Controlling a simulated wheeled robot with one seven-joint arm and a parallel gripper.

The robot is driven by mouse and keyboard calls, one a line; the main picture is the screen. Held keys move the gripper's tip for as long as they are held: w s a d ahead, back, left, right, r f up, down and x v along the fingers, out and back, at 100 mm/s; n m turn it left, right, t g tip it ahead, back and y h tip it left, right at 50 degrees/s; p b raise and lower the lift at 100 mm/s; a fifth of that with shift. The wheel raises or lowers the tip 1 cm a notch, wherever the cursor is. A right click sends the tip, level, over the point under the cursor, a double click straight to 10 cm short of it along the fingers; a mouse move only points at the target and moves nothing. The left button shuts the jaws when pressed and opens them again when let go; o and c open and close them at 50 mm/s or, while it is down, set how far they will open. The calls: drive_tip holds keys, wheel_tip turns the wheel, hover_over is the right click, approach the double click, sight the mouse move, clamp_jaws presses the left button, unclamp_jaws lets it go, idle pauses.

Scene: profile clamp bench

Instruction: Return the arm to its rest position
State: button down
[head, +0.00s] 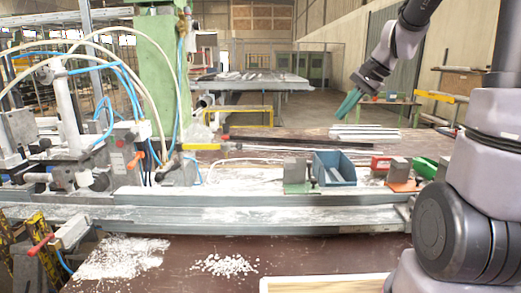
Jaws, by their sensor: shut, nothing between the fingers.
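My gripper (349,104) is at the upper right in the head view, at the end of my raised arm. Its teal fingers point down and to the left and are closed together with nothing between them. It hangs in the air above the bench, apart from everything on it. My arm runs up from the gripper past the top edge of the picture, so part of it is out of view.
A blue bin (334,169) stands on the bench among small grey blocks. A clamp machine (75,130) with hoses and a green column (157,70) fill the left. A long metal rail (250,215) crosses the front. Pale chips (224,265) lie on the brown surface.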

drive_tip(key=s+r+n+t+h, duration=0.1)
drive_tip(key=s+r+n, duration=0.1)
drive_tip(key=s, duration=0.7)
drive_tip(key=s+r+n+t+h, duration=0.2)
drive_tip(key=s+r+n, duration=0.1)
drive_tip(key=s, duration=0.7)
drive_tip(key=shift+s+d+r+t, duration=0.3)
drive_tip(key=shift+r, duration=0.6)
